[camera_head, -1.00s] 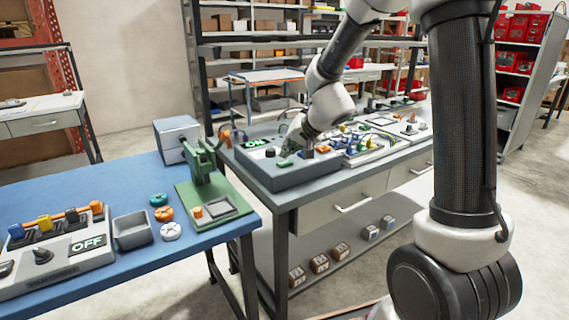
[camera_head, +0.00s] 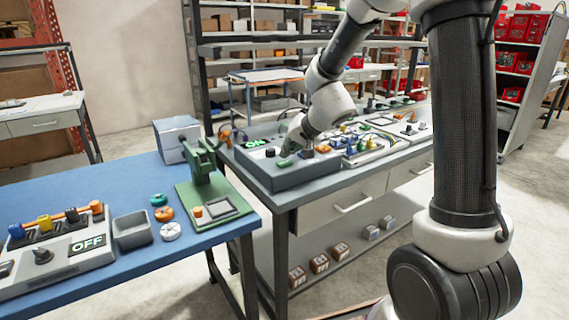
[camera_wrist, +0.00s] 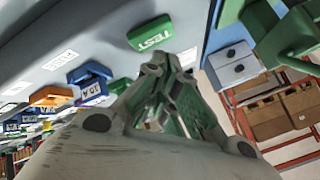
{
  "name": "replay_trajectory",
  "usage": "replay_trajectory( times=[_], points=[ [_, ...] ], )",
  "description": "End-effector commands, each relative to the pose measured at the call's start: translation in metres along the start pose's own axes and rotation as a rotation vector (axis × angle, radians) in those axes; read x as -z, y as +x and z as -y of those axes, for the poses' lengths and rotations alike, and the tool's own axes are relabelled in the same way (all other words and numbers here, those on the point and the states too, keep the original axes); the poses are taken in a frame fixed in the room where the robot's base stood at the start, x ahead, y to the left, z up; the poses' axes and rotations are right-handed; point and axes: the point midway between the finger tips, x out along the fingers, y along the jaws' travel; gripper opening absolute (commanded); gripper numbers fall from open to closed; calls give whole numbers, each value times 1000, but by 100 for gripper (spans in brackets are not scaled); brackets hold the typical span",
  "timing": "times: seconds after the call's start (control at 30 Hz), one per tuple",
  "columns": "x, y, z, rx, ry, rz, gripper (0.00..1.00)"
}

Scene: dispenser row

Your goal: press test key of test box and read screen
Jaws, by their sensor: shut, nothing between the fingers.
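The test box (camera_head: 300,178) is a grey box on the near end of the right-hand bench. Its small screen (camera_head: 253,143) shows green letters that look like ON. The green test key (camera_head: 284,163) sits on its top; in the wrist view the key (camera_wrist: 150,34) appears upside down and reads TEST. My gripper (camera_head: 288,151) is shut and empty, pointing down at the key. In the wrist view its closed fingertips (camera_wrist: 167,62) are right beside the key's edge; I cannot tell if they touch it.
A green press stand (camera_head: 203,165) and a box with an OFF screen (camera_head: 87,244) are on the blue table at left.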

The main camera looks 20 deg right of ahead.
Motion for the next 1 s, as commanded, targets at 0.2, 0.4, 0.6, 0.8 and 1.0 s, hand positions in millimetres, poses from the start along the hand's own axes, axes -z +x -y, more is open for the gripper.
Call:
replay_trajectory(
  times=[0.2, 0.4, 0.6, 0.8, 1.0],
  points=[
    [0, 0, 0, 0, 0, 0, 0],
    [-3, 3, -3, -1, 1, 1, 0],
    [-4, 6, -4, 0, 1, -1, 0],
    [-4, 6, -4, 0, 1, 0, 0],
    [-5, 7, -6, 0, -1, 0, 0]
  ],
)
